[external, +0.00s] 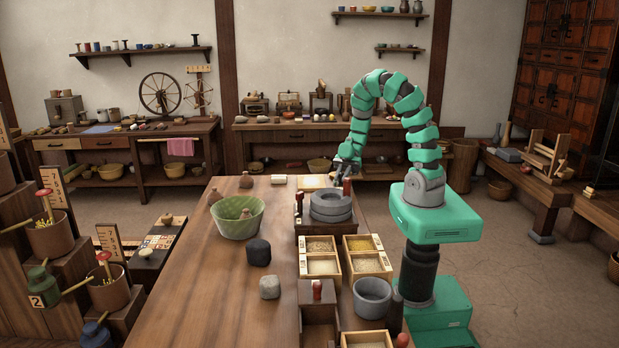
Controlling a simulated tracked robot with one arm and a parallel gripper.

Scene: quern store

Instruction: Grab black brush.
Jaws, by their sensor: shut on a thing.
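My gripper (341,178) is low over the far end of the long wooden table, just behind the grey stone quern (330,208). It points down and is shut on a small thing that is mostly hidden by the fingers. I cannot make out that thing's shape or colour well enough to tell whether it is the black brush. No black brush can be clearly picked out elsewhere on the table.
Grain boxes (320,265), a stone mortar (372,296) and a green bowl (237,217) are on the table (190,295). Its left front is clear.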

